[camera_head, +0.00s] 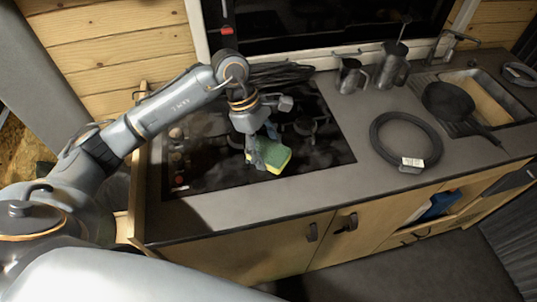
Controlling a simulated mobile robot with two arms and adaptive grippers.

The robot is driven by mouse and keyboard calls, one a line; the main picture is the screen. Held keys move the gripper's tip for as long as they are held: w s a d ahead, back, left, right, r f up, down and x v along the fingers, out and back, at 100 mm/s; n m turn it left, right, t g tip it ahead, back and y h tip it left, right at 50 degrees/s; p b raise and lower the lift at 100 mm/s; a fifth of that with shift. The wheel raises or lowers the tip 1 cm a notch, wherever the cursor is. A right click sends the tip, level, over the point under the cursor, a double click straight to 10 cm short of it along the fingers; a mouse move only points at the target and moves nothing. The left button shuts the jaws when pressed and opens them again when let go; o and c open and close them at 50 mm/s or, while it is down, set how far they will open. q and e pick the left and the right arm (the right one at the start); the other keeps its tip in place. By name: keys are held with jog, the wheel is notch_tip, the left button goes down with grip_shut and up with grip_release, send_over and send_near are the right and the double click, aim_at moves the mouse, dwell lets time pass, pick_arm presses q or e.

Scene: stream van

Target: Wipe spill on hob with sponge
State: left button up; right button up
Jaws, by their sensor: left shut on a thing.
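A black hob (325,158) is set into the grey counter, with burners and knobs on its left side. Pale smudges show on the hob's dark surface; I cannot tell which is the spill. My left gripper (258,160) points down over the middle of the hob and is shut on a green and yellow sponge (277,159). The sponge is low over the hob near its front half; I cannot tell whether it touches. The gripper hides part of the sponge and the burners behind. My right gripper is not in view.
A coiled black hose (437,144) with a white tag lies right of the hob. Metal jugs (391,68) stand behind it. Black cables (279,74) lie behind the hob. The counter's front strip is clear.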

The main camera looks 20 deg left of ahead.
pick_arm(q)
jog(key=r, duration=0.1)
jog(key=r+p, duration=0.1)
jog(key=shift+s+a+r, duration=0.1)
jog(key=shift+a+r, duration=0.1)
jog(key=shift+r, duration=0.1)
jog(key=shift+d+r, duration=0.15)
jog(key=shift+r, duration=0.25)
